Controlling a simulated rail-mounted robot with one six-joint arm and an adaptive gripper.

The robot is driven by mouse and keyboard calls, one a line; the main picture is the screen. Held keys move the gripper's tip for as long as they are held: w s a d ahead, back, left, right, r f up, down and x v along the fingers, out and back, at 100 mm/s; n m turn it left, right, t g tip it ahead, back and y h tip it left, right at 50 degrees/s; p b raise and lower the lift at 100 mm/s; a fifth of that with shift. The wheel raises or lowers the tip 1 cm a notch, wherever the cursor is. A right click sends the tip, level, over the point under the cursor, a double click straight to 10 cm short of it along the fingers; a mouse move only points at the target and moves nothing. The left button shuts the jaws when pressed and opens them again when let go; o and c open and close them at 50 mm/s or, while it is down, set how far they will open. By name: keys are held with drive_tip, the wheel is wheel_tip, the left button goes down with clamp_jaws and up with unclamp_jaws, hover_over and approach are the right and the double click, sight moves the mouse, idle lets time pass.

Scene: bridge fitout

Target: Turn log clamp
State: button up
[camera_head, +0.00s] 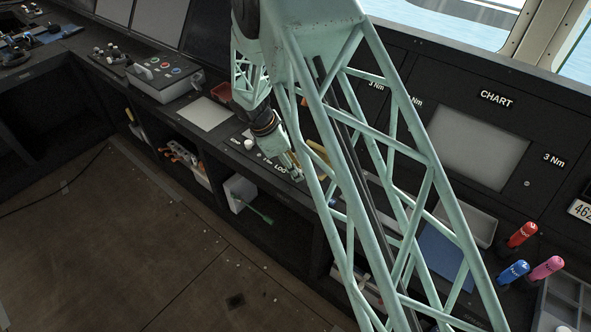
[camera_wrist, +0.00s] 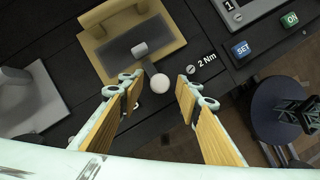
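In the wrist view, a tan frame (camera_wrist: 100,62) with a dark grey middle lies on the black console. A short grey cylinder sits on it, with a dark arm leading to a white ball knob (camera_wrist: 160,83). This looks like the log clamp. My gripper (camera_wrist: 160,94) is open, its two tan-padded fingers on either side of the knob's line with clear gaps; contact is not visible. In the head view my gripper (camera_head: 292,168) is low over the console by the "Log" label (camera_head: 280,167). A tan part (camera_head: 318,154) shows there, mostly hidden by my arm.
In the wrist view, a "2 Nm" screw (camera_wrist: 190,70) and a box with SET (camera_wrist: 241,49) and ON buttons are near the right finger. In the head view, a grey button box (camera_head: 165,78) stands left; red (camera_head: 522,234), blue (camera_head: 513,271) and pink drivers (camera_head: 546,267) stand right.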

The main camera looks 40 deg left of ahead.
drive_tip(key=shift+f, duration=0.2)
drive_tip(key=shift+c, duration=0.4)
drive_tip(key=c, duration=0.8)
